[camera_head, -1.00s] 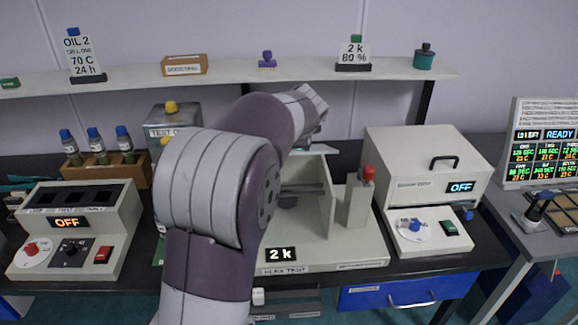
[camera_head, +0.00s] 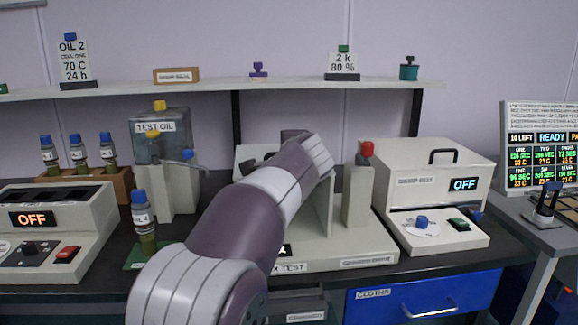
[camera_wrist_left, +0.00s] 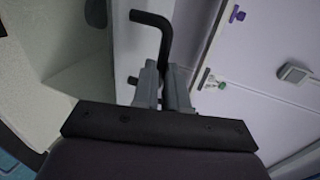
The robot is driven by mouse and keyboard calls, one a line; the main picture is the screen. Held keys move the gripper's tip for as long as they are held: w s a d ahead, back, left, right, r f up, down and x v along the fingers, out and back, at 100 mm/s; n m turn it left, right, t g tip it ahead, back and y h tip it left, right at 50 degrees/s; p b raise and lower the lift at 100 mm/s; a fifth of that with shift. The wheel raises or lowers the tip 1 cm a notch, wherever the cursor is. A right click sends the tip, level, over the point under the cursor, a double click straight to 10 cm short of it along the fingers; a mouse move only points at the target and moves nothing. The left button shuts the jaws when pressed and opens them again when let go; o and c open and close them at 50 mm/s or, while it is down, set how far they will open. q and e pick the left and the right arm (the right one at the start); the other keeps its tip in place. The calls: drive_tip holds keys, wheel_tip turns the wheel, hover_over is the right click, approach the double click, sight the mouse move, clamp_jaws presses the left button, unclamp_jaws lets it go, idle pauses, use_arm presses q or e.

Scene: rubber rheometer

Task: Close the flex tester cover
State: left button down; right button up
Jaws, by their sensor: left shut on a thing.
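The flex tester (camera_head: 335,250) stands on the black bench in the middle of the head view, largely hidden behind my left arm. Its pale cover (camera_head: 247,153) shows as a raised panel behind the arm. In the left wrist view a black bent handle (camera_wrist_left: 154,18) rises between the fingers of my left gripper (camera_wrist_left: 163,78), which is shut on it. In the head view the wrist is over the tester and the fingertips are hidden. My right gripper is not in view.
An upright post with a red knob (camera_head: 366,150) stands on the tester's right side. A box-shaped device reading OFF (camera_head: 445,175) is farther right. The test oil tank (camera_head: 163,150) and an oil bottle (camera_head: 144,222) stand left of the arm.

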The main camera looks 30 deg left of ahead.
use_arm(q)
drive_tip(key=shift+w+d+f, duration=0.1)
drive_tip(key=shift+f, duration=0.6)
drive_tip(key=c, duration=1.2)
unclamp_jaws()
drive_tip(key=shift+r, duration=0.15)
drive_tip(key=shift+d, duration=0.15)
drive_tip(key=v, duration=1.2)
drive_tip(key=shift+s+d+r, duration=0.1)
drive_tip(key=shift+s+d, duration=0.05)
drive_tip(key=shift+s, duration=0.15)
